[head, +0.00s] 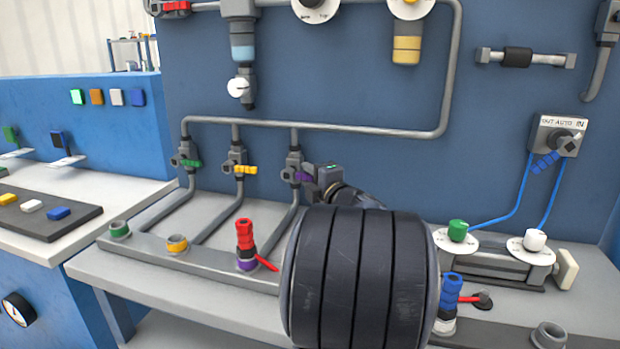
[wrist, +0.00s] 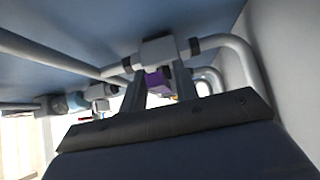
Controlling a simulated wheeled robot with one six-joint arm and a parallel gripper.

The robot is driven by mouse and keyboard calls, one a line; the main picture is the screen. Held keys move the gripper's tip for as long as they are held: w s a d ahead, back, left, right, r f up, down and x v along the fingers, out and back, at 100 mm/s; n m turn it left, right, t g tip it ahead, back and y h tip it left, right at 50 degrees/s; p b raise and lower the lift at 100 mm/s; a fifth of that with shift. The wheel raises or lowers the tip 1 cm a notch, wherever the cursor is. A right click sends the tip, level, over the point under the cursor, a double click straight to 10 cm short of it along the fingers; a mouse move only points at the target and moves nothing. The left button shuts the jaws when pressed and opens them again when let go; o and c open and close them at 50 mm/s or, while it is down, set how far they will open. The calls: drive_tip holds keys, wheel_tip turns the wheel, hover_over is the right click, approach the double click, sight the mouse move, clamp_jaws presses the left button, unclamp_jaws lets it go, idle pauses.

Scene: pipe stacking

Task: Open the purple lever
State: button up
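The purple lever (head: 303,176) sits on the rightmost of three valves on the blue wall panel. In the wrist view the purple lever (wrist: 157,82) shows between the fingers of my gripper (wrist: 160,80), under a grey valve body (wrist: 158,50). The fingers stand apart, one on each side of the lever, with no clear grip on it. In the head view my gripper (head: 318,178) is at the valve, just right of the lever, and my dark arm hides part of the area below it.
A green lever (head: 190,163) and a yellow lever (head: 245,169) are on the valves to the left. Grey pipes run above and below. A red fitting with a red handle (head: 245,236) stands on the bench port below. A blue fitting (head: 450,292) stands at right.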

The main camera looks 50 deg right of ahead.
clamp_jaws()
drive_tip(key=shift+r+p, duration=0.15)
drive_tip(key=shift+p, duration=0.2)
